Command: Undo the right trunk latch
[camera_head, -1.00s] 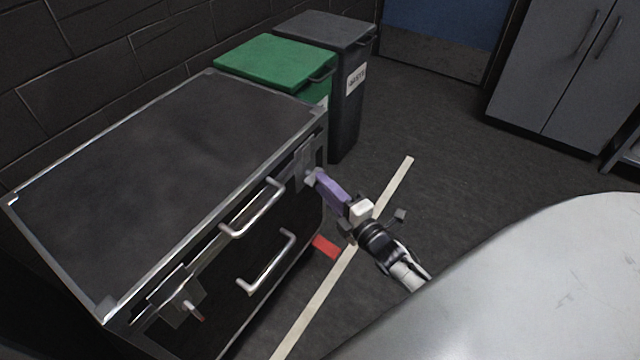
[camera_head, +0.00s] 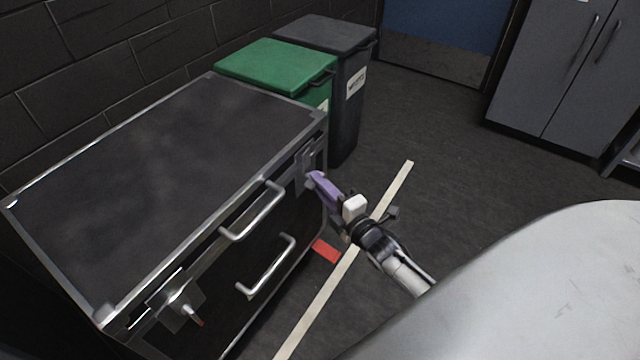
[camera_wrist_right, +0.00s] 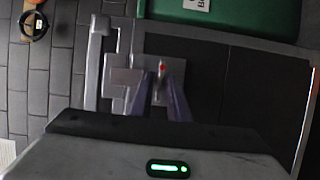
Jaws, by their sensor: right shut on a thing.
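The black trunk (camera_head: 150,150) with metal edges stands at the left of the head view. Its right latch (camera_head: 303,166) is on the front face near the far right corner; in the wrist view the latch plate (camera_wrist_right: 122,80) shows with a small red-tipped piece (camera_wrist_right: 161,68). My right gripper (camera_head: 312,178), with purple fingers, is at this latch and shut on its red-tipped piece. The fingers partly hide the latch in the head view. The left latch (camera_head: 175,305) is at the near end of the front face, with a red-tipped lever sticking out. My left gripper is not in view.
Two metal handles, an upper (camera_head: 255,212) and a lower (camera_head: 268,268), stick out of the trunk's front. A green bin (camera_head: 275,65) and a grey bin (camera_head: 335,40) stand behind its far end. A red mark (camera_head: 326,250) and pale tape (camera_head: 340,275) lie on the open floor.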

